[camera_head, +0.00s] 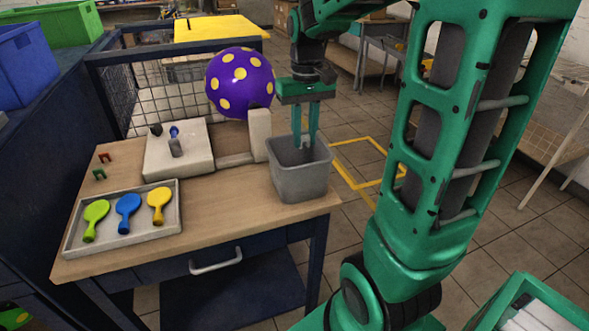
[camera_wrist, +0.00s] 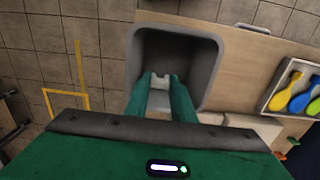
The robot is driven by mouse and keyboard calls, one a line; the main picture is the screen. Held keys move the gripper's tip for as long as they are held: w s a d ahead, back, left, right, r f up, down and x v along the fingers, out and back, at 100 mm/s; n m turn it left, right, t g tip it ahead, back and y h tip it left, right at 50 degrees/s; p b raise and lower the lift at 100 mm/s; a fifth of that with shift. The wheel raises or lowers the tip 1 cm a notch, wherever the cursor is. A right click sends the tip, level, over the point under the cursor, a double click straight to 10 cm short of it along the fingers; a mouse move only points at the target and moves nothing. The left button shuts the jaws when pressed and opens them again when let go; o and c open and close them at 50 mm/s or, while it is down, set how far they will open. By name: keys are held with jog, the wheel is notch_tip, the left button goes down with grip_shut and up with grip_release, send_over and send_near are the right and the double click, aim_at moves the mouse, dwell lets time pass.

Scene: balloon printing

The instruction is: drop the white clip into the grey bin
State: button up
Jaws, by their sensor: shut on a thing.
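The grey bin (camera_head: 298,174) stands at the right end of the wooden table. In the wrist view the bin's rim (camera_wrist: 211,62) surrounds my fingers. My gripper (camera_head: 305,143) points down with its fingertips at the bin's mouth. In the wrist view my gripper (camera_wrist: 160,80) is shut on the small white clip (camera_wrist: 160,81), which sits between the fingertips over the bin's dark inside. The clip cannot be made out in the head view.
A purple balloon with yellow dots (camera_head: 240,82) sits beside a white post (camera_head: 259,135). A white block (camera_head: 179,150) holds small items. A tray (camera_head: 171,233) holds green, blue and yellow balloons. Red and green clips (camera_head: 101,166) lie on the table's left. Mesh fencing closes the back.

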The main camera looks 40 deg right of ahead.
jog(key=shift+f, duration=0.25)
jog(key=o, duration=1)
jog(key=shift+r, duration=0.1)
notch_tip(320, 180, up, 10)
jog(key=shift+r, duration=0.25)
jog(key=s+f+m, duration=0.1)
jog(key=s+f, duration=0.3)
jog(key=s, duration=0.3)
jog(key=s+f+m, duration=0.1)
jog(key=s+f, duration=0.4)
jog(key=s, duration=0.2)
jog(key=s+f+m, duration=0.1)
jog(key=s+f, duration=0.4)
jog(key=s, duration=0.2)
jog(key=shift+a+f, duration=0.1)
jog(key=shift+a, duration=0.3)
